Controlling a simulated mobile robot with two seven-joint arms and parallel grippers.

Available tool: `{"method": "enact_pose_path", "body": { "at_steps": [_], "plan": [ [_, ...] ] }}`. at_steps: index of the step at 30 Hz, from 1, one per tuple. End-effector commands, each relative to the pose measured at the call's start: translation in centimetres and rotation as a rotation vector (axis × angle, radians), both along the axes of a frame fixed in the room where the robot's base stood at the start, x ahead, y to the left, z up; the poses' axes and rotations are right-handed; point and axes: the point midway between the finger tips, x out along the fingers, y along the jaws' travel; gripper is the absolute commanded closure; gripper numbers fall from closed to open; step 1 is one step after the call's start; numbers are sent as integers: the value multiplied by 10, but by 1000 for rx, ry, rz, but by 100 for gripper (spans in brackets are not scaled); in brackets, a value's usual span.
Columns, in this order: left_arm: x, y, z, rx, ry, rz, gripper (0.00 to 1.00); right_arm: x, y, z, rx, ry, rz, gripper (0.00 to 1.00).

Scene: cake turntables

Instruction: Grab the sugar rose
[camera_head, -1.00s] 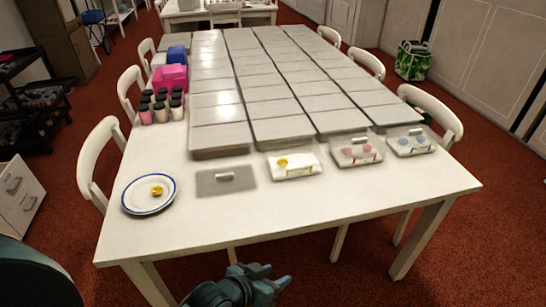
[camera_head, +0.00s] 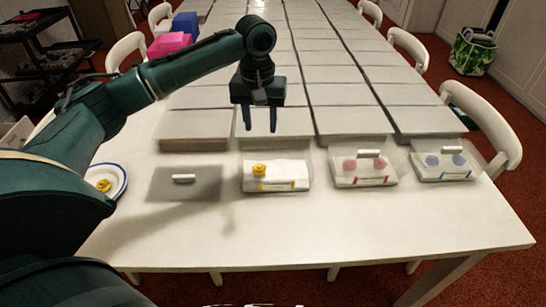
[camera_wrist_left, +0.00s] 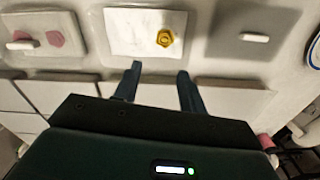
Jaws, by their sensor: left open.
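A yellow sugar rose (camera_head: 259,169) sits on a white box (camera_head: 290,171) near the table's front. It also shows in the left wrist view (camera_wrist_left: 165,38), on the white surface with no lid over it. A second yellow rose (camera_head: 104,185) lies on a blue-rimmed white plate (camera_head: 120,172) at the left, partly hidden by my arm. My left gripper (camera_head: 260,129) is open and empty, pointing down above the table, on the far side of the box. In the left wrist view its fingertips (camera_wrist_left: 160,70) are apart, just short of the box. My right gripper is not in view.
A clear lid with a white handle (camera_head: 183,178) lies left of the box. Two lidded boxes with pink roses (camera_head: 364,165) and blue roses (camera_head: 445,161) stand to the right. Rows of grey-white flat boxes (camera_head: 358,122) fill the table behind. The table's front strip is clear.

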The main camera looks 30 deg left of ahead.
Motion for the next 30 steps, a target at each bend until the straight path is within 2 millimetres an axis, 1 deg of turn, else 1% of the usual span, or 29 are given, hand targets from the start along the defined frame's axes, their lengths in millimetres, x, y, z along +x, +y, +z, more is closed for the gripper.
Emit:
{"method": "enact_pose_path", "body": {
  "at_steps": [2, 5, 9, 12, 15, 20, 27, 30],
  "plan": [
    [-5, 3, -5, 7, 22, 10, 59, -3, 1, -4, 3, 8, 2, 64],
    [-6, 3, -20, 9, 30, 13, 59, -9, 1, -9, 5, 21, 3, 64],
    [-6, 3, -48, 8, 28, 12, 59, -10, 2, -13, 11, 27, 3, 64],
    [-6, 3, -64, 8, 26, 11, 59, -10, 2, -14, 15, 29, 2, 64],
    [-6, 3, -75, 8, 24, 11, 59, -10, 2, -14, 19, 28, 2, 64],
    [-6, 3, -84, 8, 24, 10, 59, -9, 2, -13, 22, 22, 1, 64],
    [-10, 5, -120, 8, 24, 10, 59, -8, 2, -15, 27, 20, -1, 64],
    [-10, 5, -128, 8, 23, 9, 59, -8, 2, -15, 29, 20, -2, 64]
  ]
}}
